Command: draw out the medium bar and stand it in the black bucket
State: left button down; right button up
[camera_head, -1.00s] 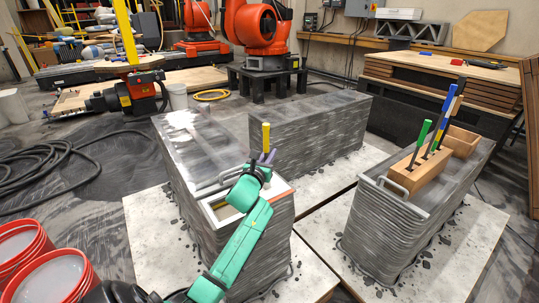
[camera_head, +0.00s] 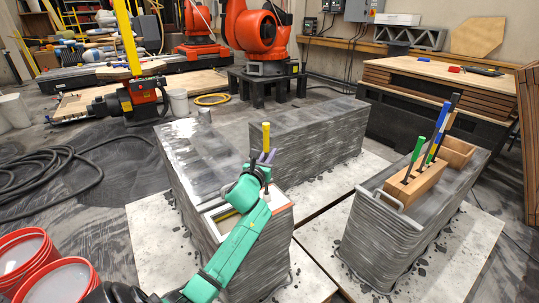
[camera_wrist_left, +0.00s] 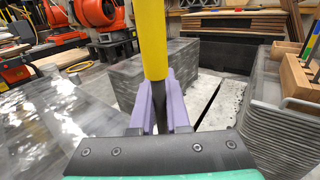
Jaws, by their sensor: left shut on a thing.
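My left gripper (camera_head: 265,160) has purple fingers shut on a yellow bar (camera_head: 266,137), which stands upright. In the left wrist view the yellow bar (camera_wrist_left: 153,40) rises between the fingers (camera_wrist_left: 159,108), with a dark part lower down between them. The gripper is over the near end of the left printed block, above a white-rimmed opening (camera_head: 212,221). A wooden holder (camera_head: 412,187) on the right block carries bars with green (camera_head: 418,149), blue (camera_head: 441,122) and black (camera_head: 455,102) upper parts. I cannot make out a black bucket. My right gripper is not in view.
Grey layered concrete blocks (camera_head: 310,140) stand on pale slabs. Red buckets (camera_head: 25,250) stand at lower left. A gap separates the left and right blocks.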

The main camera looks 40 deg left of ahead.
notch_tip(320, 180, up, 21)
jog(key=p, duration=2)
jog(key=shift+p, duration=0.3)
dwell(0.5)
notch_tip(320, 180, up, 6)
jog(key=p, duration=0.5)
jog(key=shift+p, duration=0.4)
